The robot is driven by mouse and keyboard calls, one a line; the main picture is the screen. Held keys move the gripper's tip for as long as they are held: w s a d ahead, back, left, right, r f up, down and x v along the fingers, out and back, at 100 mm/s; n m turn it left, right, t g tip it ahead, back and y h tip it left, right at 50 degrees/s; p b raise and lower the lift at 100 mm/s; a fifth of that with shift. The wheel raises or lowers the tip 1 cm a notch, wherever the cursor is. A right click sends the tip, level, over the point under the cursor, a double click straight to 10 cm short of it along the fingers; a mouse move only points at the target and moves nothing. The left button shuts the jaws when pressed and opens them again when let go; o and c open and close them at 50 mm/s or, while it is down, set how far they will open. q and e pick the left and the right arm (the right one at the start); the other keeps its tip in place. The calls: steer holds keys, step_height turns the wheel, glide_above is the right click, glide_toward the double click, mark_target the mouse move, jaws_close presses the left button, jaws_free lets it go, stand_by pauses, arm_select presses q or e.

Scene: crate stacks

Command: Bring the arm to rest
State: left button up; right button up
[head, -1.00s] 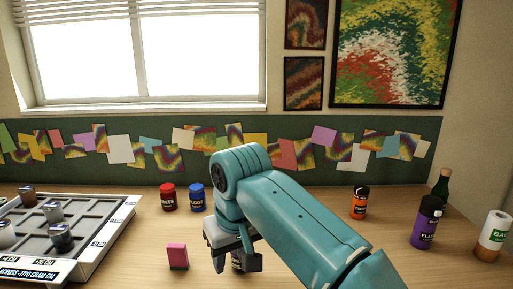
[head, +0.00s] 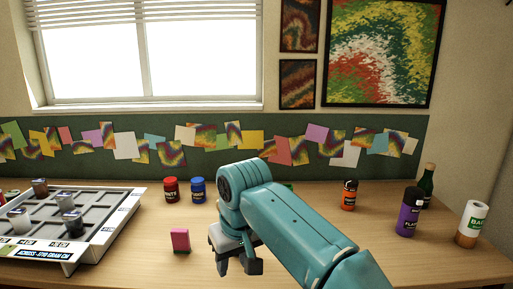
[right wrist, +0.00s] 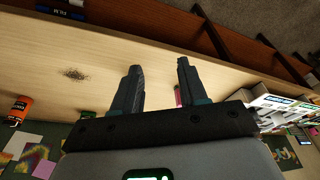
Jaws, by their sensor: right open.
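My right arm (head: 300,225) is teal and reaches in from the lower right of the head view, over the desk. Its grey right gripper (head: 236,264) points down, with its fingers apart and nothing visible between them. In the right wrist view the two dark fingers (right wrist: 158,72) stand apart over the wooden desk, with an empty gap between their tips. My left gripper is not in view.
A tray (head: 108,232) with several small jars is at the left. A pink block (head: 180,239) is left of the gripper. Red (head: 171,190) and blue (head: 198,189) jars stand behind. Orange (head: 348,195), purple (head: 408,215) and white (head: 471,224) containers stand right.

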steer(key=d+f+m+g+y+p, duration=0.1)
steer(key=d+f, duration=0.3)
steer(key=f, duration=0.9)
steer(key=d+f+m+g+p, duration=0.1)
steer(key=d+f, duration=0.2)
steer(key=f, duration=1.1)
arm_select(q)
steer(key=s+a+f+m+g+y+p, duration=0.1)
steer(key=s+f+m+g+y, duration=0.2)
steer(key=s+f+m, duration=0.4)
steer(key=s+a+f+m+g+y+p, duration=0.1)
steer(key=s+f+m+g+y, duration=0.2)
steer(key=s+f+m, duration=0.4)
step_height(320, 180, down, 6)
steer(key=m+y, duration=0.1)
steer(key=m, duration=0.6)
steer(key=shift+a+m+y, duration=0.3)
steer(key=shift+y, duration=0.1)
arm_select(e)
steer(key=s+d+f+m, duration=0.3)
steer(key=s+f, duration=0.3)
steer(key=s, duration=0.6)
steer(key=s+d+f+m+y, duration=0.1)
steer(key=s+d+f+m, duration=0.2)
steer(key=s, duration=0.9)
steer(key=d+f, duration=0.3)
steer(key=shift+d+f, duration=0.15)
steer(key=shift+d, duration=0.1)
